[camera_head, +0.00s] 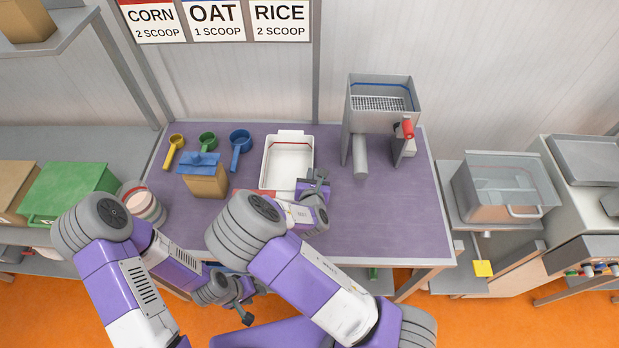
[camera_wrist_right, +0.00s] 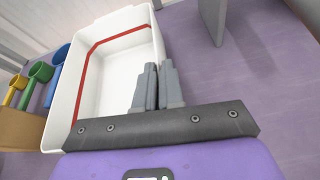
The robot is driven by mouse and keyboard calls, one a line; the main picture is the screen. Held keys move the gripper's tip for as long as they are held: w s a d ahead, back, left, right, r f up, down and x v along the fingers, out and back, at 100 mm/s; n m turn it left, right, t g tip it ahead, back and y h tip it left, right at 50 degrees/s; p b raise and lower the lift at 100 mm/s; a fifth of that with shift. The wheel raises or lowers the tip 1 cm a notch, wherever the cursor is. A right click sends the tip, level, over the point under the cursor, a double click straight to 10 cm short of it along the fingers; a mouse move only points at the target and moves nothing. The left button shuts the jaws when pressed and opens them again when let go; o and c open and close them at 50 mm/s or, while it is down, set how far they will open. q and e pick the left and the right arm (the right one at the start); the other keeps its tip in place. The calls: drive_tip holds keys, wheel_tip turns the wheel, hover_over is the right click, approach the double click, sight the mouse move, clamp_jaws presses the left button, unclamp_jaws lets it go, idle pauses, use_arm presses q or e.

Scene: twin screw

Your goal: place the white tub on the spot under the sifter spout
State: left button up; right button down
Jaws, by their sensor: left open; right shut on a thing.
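The white tub (camera_head: 290,153) is on the purple table, left of the sifter (camera_head: 383,108). It has a red line around its inside and looks empty in the right wrist view (camera_wrist_right: 98,75). My right gripper (camera_head: 318,184) is shut on the tub's wall at its near right side; its fingers (camera_wrist_right: 158,85) show close together there. The sifter's grey spout (camera_head: 360,160) points down toward the table; I cannot make out a marked spot beneath it. My left gripper (camera_head: 244,304) is open and empty, low in front of the table's near edge.
Yellow (camera_head: 174,150), green (camera_head: 207,142) and blue (camera_head: 240,148) scoops lie at the table's back left, near a brown bag with a blue top (camera_head: 205,180). A round container (camera_head: 142,203) stands at the left edge. The table's right part (camera_head: 400,215) is clear.

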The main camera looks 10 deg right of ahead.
drive_tip(key=shift+w+a+f, duration=0.15)
drive_tip(key=shift+a+f, duration=0.05)
drive_tip(key=shift+a, duration=0.3)
drive_tip(key=shift+d+f, duration=0.1)
drive_tip(key=shift+f, duration=0.4)
drive_tip(key=c, duration=1.3)
unclamp_jaws()
drive_tip(key=shift+o, duration=0.2)
